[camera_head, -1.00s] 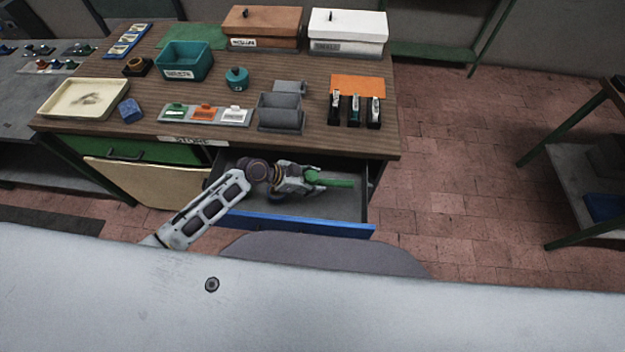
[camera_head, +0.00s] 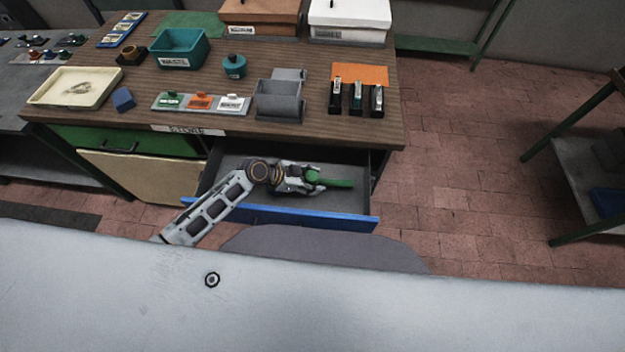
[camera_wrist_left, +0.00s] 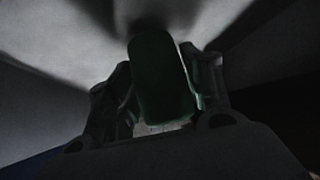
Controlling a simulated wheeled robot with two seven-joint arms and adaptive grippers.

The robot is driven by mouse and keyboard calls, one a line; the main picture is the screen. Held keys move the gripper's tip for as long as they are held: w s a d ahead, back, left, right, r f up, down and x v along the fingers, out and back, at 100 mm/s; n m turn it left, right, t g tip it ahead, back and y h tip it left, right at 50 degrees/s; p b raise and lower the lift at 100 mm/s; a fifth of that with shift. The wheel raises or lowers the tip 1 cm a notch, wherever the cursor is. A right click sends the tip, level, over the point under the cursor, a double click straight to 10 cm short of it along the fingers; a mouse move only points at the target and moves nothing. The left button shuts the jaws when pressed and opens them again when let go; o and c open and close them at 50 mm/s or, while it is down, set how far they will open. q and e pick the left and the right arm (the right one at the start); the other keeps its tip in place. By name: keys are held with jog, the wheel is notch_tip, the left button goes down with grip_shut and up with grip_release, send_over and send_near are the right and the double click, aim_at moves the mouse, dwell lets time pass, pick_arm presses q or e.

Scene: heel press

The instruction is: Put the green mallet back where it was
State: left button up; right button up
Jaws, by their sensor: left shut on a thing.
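The green mallet (camera_head: 335,183) is in or just above the open drawer (camera_head: 350,205) with the blue front, below the wooden bench top. My left gripper (camera_head: 308,181) is shut on the green mallet, whose green part sticks out to the right of the fingers. In the left wrist view the mallet (camera_wrist_left: 162,75) is a dark green shape between the two fingers (camera_wrist_left: 160,95). That view is very dark, and I cannot tell whether the mallet touches the drawer floor. My right gripper is not in view.
The bench top (camera_head: 300,135) overhangs the back of the drawer. On it stand a teal waste bin (camera_head: 180,50), a grey holder (camera_head: 280,100), a cream tray (camera_head: 75,88) and several black-based items by an orange mat (camera_head: 360,74). The drawer's right part looks empty.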

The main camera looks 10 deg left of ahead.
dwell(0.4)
pick_arm(q)
jog(key=o, duration=1.7)
jog(key=shift+c, duration=0.2)
jog(key=shift+a, duration=0.15)
jog(key=v, duration=1.1)
jog(key=shift+a+r, duration=0.25)
jog(key=shift+r, duration=0.05)
jog(key=shift+s, duration=0.15)
